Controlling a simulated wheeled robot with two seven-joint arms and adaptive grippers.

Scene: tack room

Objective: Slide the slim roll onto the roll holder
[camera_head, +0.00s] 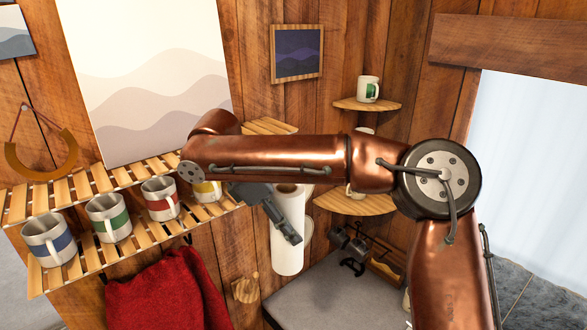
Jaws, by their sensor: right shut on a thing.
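The slim roll (288,255) is a white, upright cylinder with a brown core at its top end, near the middle of the head view. My right gripper (287,228) reaches down to it from the upper left, with a dark finger across its front, and is shut on it. My right arm passes above and hides part of the area behind. I cannot clearly pick out the roll holder; a small wooden piece (246,289) is on the wall low and left of the roll, but I cannot tell whether it belongs to the holder. My left gripper is not in view.
A slatted shelf (110,262) at left carries several mugs, with a red cloth (168,292) hanging below. Corner shelves (352,206) stand right of the roll. Below is a grey surface (322,300), with dark metal hardware (352,246) near its back.

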